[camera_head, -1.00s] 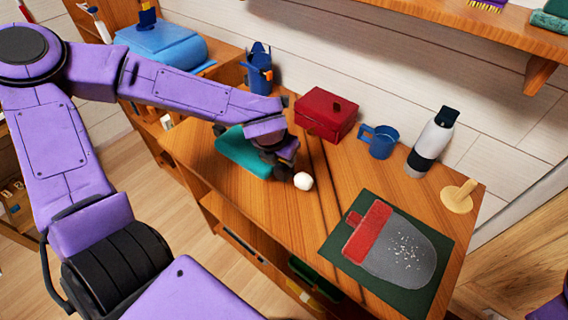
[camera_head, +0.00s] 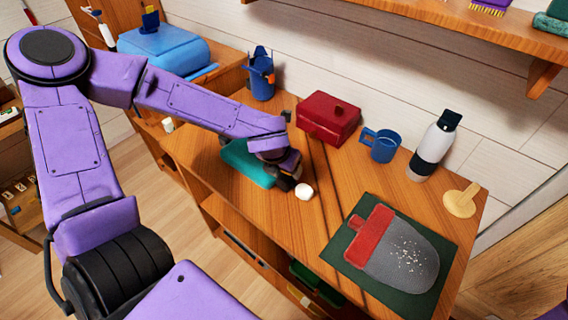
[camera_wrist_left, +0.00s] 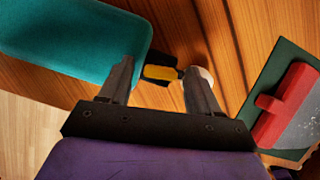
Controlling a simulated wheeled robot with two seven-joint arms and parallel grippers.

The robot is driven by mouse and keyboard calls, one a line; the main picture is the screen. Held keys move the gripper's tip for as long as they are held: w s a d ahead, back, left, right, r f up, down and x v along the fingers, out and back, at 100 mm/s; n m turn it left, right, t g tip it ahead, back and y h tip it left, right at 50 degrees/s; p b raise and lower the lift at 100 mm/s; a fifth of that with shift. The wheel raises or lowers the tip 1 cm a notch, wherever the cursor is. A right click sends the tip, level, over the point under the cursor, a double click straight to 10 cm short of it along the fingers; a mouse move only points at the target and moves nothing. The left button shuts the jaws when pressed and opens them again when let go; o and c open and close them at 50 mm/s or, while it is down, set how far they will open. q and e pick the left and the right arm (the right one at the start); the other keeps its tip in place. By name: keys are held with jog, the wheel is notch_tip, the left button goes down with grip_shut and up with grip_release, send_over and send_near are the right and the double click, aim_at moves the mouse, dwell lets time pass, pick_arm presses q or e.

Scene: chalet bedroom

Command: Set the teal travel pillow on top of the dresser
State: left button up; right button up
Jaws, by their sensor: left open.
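The teal travel pillow (camera_head: 245,166) lies on the wooden dresser top (camera_head: 225,203), partly hidden by my left forearm and wrist. In the left wrist view the pillow (camera_wrist_left: 75,45) fills the upper left, beside and past the left finger. My left gripper (camera_head: 286,178) is low over the dresser top at the pillow's right end; in the wrist view its fingers (camera_wrist_left: 158,85) are apart. The pillow is not between them. A small black and yellow thing (camera_wrist_left: 160,73) shows between the fingers. My right gripper is out of view.
A white ball (camera_head: 304,191) sits close to my left fingers. A red box (camera_head: 328,118), blue mug (camera_head: 381,144), bottle (camera_head: 433,145) and wooden stand (camera_head: 461,200) line the back. A green mat (camera_head: 338,252) carries a red and grey item (camera_head: 400,250). A shelf (camera_head: 470,30) overhangs the wall.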

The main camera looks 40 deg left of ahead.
pick_arm(q)
jog(key=p+v, duration=0.4)
jog(key=v, duration=0.8)
jog(key=shift+r, duration=0.1)
